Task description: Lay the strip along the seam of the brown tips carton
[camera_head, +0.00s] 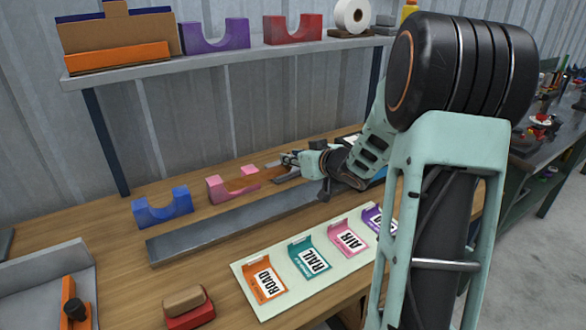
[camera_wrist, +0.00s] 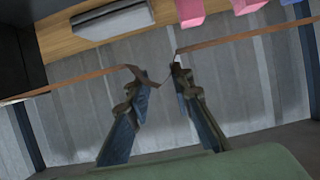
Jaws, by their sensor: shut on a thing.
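My gripper (camera_head: 290,160) is low over the back of the bench, right of the pink cradle. In the wrist view my gripper (camera_wrist: 160,78) has its fingertips close together on a thin brown strip (camera_wrist: 75,83). The strip extends to both sides of the fingers and looks bent at the tips. A small brown piece near the gripper in the head view (camera_head: 287,172) may be part of it. A brown cardboard carton (camera_head: 145,32) stands on the shelf behind an orange block. I cannot tell whether it is the tips carton; no seam is readable.
The shelf (camera_head: 180,66) also bears purple and red cradles and a white roll (camera_head: 352,15). The bench holds a blue cradle (camera_head: 162,207), a pink cradle (camera_head: 233,184), a long grey bar (camera_head: 215,229), a label board (camera_head: 268,308) and a grey tray (camera_head: 40,270). My arm hides the right side.

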